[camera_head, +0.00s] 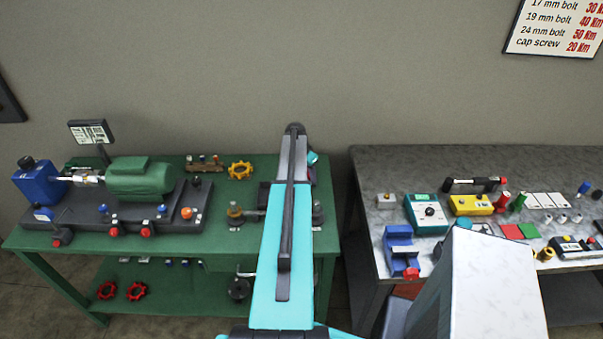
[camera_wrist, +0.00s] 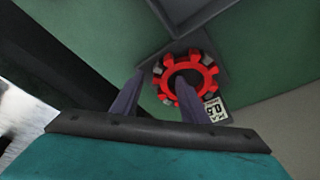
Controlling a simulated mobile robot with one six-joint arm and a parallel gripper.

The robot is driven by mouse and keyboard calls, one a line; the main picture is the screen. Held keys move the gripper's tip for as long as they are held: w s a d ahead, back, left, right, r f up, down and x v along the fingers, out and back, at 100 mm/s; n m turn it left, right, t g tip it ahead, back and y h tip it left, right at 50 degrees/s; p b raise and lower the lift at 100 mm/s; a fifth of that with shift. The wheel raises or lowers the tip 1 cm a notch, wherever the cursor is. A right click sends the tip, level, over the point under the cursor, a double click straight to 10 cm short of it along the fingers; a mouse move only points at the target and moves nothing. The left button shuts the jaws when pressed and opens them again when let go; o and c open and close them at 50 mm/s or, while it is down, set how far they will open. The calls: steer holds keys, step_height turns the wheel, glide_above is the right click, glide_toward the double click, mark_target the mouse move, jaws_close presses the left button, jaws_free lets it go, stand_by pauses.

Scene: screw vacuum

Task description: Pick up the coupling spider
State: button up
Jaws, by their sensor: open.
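A red toothed ring, which looks like a coupling spider (camera_wrist: 166,81), lies on a grey square plate or tray (camera_wrist: 216,62) on a green surface in the wrist view. Grey blocks show between several of its teeth. My gripper (camera_wrist: 160,79) is open and empty. Its right finger overlaps the ring's lower part in the picture, and its left finger is left of the ring. I cannot tell whether either touches it. In the head view, two red toothed rings (camera_head: 107,290) lie on the lower shelf and a yellow toothed ring (camera_head: 240,171) lies on the green bench.
A white label (camera_wrist: 214,110) sits beside the red ring. The green bench (camera_head: 120,244) carries a green motor (camera_head: 141,178) and a blue box (camera_head: 39,183). A grey workbench (camera_head: 385,165) with tools stands right, across a narrow gap. My arm hides part of the green bench.

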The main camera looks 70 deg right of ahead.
stand_by(0.3)
jaws_close()
steer(key=shift+r, duration=0.25)
step_height(320, 180, up, 10)
steer(key=b, duration=0.4)
steer(key=shift+f, duration=0.2)
stand_by(0.8)
